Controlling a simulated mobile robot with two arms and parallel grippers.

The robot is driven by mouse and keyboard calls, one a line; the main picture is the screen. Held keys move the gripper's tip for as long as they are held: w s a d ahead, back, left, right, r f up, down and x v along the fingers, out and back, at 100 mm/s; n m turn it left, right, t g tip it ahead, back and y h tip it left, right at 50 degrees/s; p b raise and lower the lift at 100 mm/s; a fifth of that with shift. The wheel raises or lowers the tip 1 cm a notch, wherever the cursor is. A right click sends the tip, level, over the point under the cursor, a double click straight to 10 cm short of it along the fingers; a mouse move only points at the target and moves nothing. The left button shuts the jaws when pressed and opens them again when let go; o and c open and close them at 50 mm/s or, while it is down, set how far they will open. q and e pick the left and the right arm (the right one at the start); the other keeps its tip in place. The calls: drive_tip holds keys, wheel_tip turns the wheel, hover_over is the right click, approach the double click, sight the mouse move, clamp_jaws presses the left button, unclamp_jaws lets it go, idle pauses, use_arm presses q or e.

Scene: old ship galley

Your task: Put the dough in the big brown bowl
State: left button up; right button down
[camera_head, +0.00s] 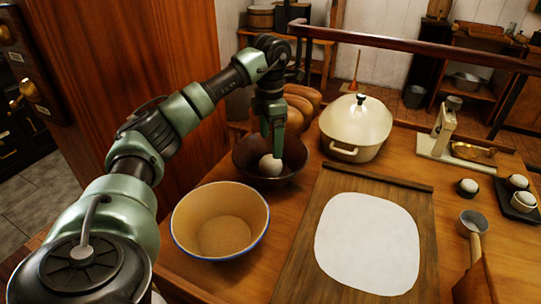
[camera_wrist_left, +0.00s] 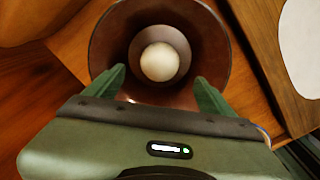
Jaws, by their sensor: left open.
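A pale round dough ball (camera_head: 270,166) lies inside the dark brown bowl (camera_head: 244,176) on the wooden counter. In the left wrist view the dough ball (camera_wrist_left: 160,62) sits near the middle of the brown bowl (camera_wrist_left: 108,40). My left gripper (camera_head: 277,152) is over this bowl, just above the dough. In the left wrist view its fingers (camera_wrist_left: 160,80) are spread apart with nothing between them, and their tips overlap the bowl's near part. How far the tips are from the dough is hard to tell. My right gripper is not in view.
A tan bowl with a blue rim (camera_head: 195,223) stands in front of the brown bowl. A board (camera_head: 420,230) with a flat white sheet (camera_head: 368,242) lies right.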

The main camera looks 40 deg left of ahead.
sight(271, 158)
use_arm(q)
drive_tip(key=shift+r, duration=1.55)
